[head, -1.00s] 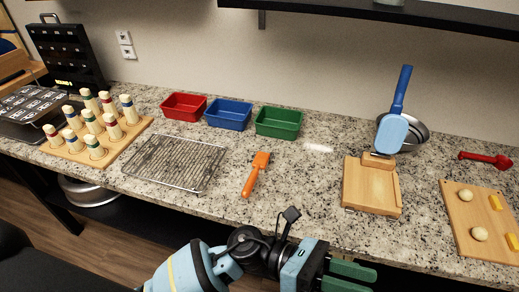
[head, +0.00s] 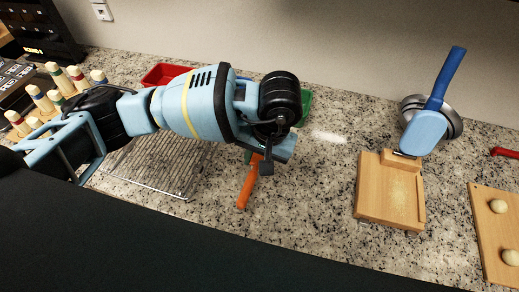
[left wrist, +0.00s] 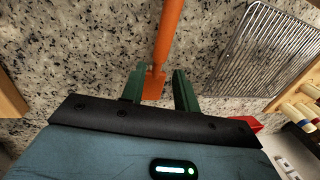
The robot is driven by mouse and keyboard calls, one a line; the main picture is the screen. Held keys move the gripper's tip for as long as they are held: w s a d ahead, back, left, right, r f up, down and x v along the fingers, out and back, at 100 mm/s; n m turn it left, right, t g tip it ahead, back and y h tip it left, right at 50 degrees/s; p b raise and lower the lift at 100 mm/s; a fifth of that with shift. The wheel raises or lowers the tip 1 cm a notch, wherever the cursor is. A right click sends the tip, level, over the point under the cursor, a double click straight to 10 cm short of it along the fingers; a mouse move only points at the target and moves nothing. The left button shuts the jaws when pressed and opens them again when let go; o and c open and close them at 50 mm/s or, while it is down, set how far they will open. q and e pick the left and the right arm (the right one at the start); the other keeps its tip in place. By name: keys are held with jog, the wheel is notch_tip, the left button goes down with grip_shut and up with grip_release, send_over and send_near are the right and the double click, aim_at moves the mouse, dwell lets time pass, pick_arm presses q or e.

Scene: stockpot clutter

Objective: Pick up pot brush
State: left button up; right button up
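An orange brush-like tool (head: 248,185) lies on the granite counter; its handle points toward the front edge and its head is hidden under my left wrist in the head view. In the left wrist view the orange tool (left wrist: 168,35) runs down between the two green fingers of my left gripper (left wrist: 160,72). The gripper is open, with one finger on each side of the tool's head end. I cannot tell the remaining height, and no grip on it shows. My right gripper is not in view.
A wire rack (head: 160,165) lies left of the orange tool. A red bin (head: 163,75) and a green bin (head: 306,105) stand behind my arm. Counter between is clear.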

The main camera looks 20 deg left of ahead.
aim_at(253, 175)
pick_arm(q)
jog(key=shift+s+f, duration=0.25)
jog(key=shift+f, duration=0.15)
jog(key=shift+a+f+p, duration=0.15)
jog(key=shift+a+f, duration=0.1)
jog(key=shift+f, duration=0.9)
jog(key=shift+a+f+p, duration=0.1)
jog(key=shift+a+f, duration=0.2)
jog(key=shift+f, duration=0.8)
jog(key=shift+a+f+p, duration=0.15)
jog(key=shift+a+f, duration=0.1)
jog(key=shift+f, duration=0.9)
grip_shut()
